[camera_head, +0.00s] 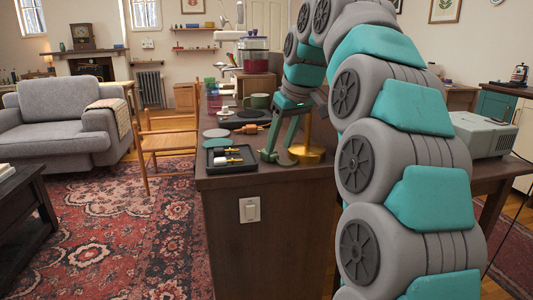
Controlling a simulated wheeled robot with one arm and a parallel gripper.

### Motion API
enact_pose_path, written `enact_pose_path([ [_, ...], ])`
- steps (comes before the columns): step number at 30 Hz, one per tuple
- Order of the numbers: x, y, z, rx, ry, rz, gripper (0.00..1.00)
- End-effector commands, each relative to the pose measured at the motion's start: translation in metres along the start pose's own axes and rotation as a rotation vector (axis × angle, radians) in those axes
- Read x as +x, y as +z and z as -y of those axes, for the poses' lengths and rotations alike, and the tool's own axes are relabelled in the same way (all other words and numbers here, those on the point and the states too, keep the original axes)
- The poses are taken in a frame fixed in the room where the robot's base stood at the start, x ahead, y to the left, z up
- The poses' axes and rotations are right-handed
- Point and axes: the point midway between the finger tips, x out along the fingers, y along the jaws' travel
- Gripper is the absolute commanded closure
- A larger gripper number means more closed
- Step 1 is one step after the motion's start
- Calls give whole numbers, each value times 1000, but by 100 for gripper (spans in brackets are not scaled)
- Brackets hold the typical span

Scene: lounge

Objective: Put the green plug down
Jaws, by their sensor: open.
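My gripper (280,156) reaches down to the dark wooden counter (260,196) near its front edge. Its two green fingers are spread apart. I cannot make out a separate green plug; dark green shapes at the fingertips blend with the fingers. A black tray (247,167) lies on the counter to the left of the gripper. It holds a few small plug-like pieces (228,158), white with yellow or dark parts. A brass-coloured stand (306,153) with a round base and upright post is just right of the gripper, partly behind the finger.
A green mug (260,101) and a blender-like appliance (253,52) stand farther back. A wooden chair (160,150) is left of the counter. My arm hides much of the right side.

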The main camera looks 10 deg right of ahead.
Motion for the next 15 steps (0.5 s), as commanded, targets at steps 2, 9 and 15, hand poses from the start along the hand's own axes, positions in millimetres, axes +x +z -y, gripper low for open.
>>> enact_pose_path([
  [2, 3, -6, 0, -1, 0, 1, 50],
  [9, 10, -22, 0, -1, -1, 3, 50],
  [15, 20, -25, 0, -1, 0, 1, 50],
])
